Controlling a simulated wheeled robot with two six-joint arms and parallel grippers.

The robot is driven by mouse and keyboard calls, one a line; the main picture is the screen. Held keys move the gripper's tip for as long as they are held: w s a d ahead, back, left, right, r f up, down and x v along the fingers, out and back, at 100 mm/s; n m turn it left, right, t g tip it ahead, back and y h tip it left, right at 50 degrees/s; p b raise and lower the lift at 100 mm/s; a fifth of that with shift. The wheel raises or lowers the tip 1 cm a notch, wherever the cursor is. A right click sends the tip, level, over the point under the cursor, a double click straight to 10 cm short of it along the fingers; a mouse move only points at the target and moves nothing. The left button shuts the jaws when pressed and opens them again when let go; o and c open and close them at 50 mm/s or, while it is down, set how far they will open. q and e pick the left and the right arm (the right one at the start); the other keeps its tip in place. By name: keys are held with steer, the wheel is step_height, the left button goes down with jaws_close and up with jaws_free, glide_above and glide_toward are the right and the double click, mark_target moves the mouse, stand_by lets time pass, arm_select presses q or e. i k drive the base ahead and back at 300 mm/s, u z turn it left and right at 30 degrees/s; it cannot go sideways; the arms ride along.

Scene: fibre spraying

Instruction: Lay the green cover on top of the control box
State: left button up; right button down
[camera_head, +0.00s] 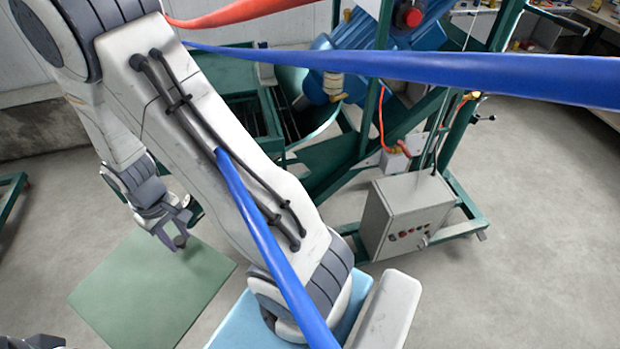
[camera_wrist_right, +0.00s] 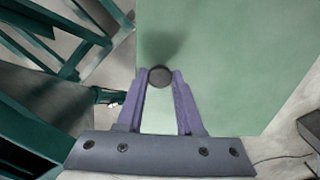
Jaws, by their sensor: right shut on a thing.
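The green cover (camera_head: 150,290) is a flat pale-green panel at the lower left of the head view. It also fills much of the right wrist view (camera_wrist_right: 240,60). My right gripper (camera_head: 179,243) is over its far part. In the wrist view the right gripper (camera_wrist_right: 160,78) is shut on a round dark knob (camera_wrist_right: 160,76) on the cover. Whether the cover is off the floor I cannot tell. The control box (camera_head: 405,215) is a grey cabinet with red buttons on its front, right of centre, well apart from the cover. My left gripper is not clearly seen.
A green steel frame (camera_head: 465,195) with blue machinery (camera_head: 350,55) stands behind and around the control box. Blue and red hoses cross the head view. A white box (camera_head: 395,160) hangs behind the control box. Bare concrete floor (camera_head: 540,230) lies to the right.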

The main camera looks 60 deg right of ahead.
mark_target(420, 196)
steer(key=u, duration=0.9)
steer(key=k, duration=1.8)
steer(key=z, duration=2.4)
